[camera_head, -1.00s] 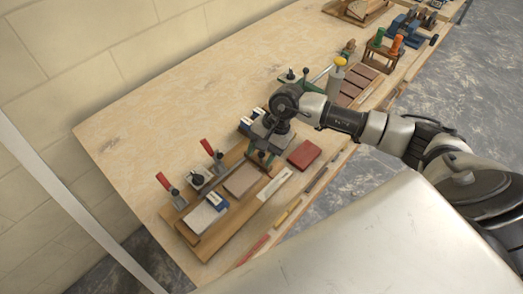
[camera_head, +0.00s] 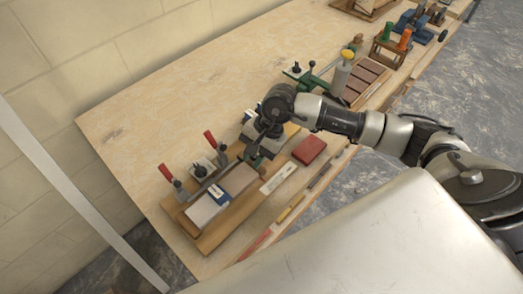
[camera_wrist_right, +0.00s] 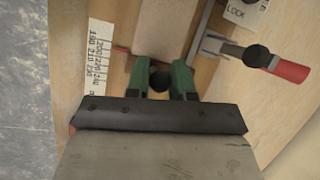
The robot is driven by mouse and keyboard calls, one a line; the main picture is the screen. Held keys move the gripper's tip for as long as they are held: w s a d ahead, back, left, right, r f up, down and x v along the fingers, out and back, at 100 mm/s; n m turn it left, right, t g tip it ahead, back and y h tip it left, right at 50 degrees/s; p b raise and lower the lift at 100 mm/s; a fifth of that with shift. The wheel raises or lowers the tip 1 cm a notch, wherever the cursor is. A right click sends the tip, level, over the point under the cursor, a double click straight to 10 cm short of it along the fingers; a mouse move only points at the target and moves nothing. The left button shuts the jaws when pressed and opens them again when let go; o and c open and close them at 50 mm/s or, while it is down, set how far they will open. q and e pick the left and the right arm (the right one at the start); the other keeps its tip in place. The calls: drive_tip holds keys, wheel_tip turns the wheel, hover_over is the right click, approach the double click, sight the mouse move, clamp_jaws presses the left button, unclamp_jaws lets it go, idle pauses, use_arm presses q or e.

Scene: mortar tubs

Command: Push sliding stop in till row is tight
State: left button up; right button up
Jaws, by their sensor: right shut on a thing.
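A row of two blocks lies in a wooden tray (camera_head: 225,228) on the bench: a grey block with a blue label (camera_head: 203,212) and a pinkish-brown block (camera_head: 238,179) beside it. In the head view they appear close together; I cannot tell if they touch. My right gripper (camera_head: 254,158) is at the upper-right end of the row. In the right wrist view its green fingers (camera_wrist_right: 160,82) are shut on the sliding stop's dark knob (camera_wrist_right: 158,83), right behind the pinkish-brown block (camera_wrist_right: 166,28). The stop's body is mostly hidden. My left gripper is not in view.
Red-handled clamps (camera_head: 211,140) stand along the tray's far side; one shows in the wrist view (camera_wrist_right: 285,70) near a block marked LOCK (camera_wrist_right: 246,12). A white ruler strip (camera_head: 278,178) lies at the near side. A red block (camera_head: 309,150) sits to the right.

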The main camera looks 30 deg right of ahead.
drive_tip(key=o, duration=0.8)
drive_tip(key=shift+c, duration=0.2)
drive_tip(key=shift+d+r, duration=0.15)
drive_tip(key=shift+r, duration=0.15)
drive_tip(key=b+v, duration=0.2)
drive_tip(key=v, duration=0.8)
drive_tip(key=shift+r, duration=0.1)
